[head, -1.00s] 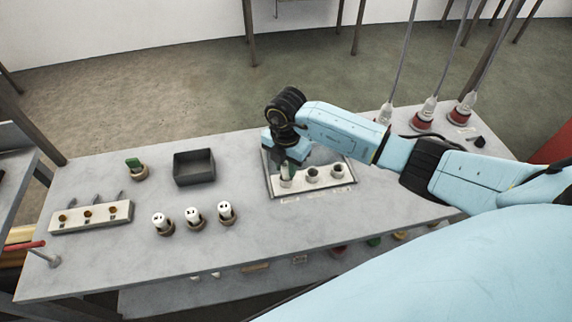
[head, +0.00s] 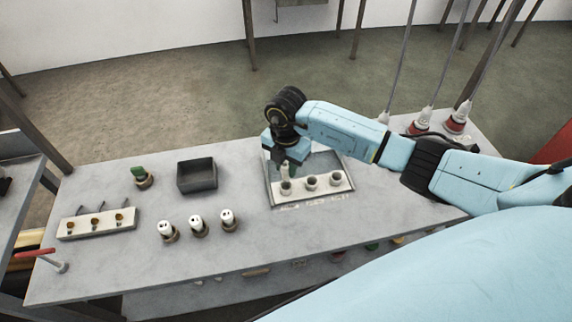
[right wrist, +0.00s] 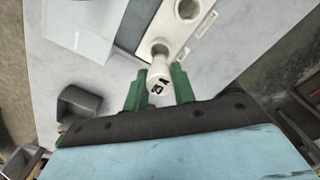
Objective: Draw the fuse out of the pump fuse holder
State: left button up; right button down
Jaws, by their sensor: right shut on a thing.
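My right gripper (head: 289,160) is shut on a white fuse (right wrist: 161,83) with a dark mark on its top. Its green fingers (right wrist: 158,92) stand on both sides of the fuse in the right wrist view. The fuse is over the leftmost socket of the white holder block (head: 324,184). That socket's dark mouth (head: 286,187) shows just below the fingers in the head view; I cannot tell whether the fuse's lower end is fully clear of it. Labels on the front edge are too small to read. My left gripper is out of view.
A dark grey open box (head: 197,187) stands left of the holder. Several white-topped fuses (head: 198,223) and a green-topped one (head: 141,174) stand in round bases. A pale strip with small knobs (head: 75,236) is at far left. Red-based plugs (head: 456,126) stand at back right.

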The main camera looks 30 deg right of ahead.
jog(key=shift+r, duration=0.1)
notch_tip(320, 180, up, 3)
jog(key=p, duration=0.3)
dwell(0.3)
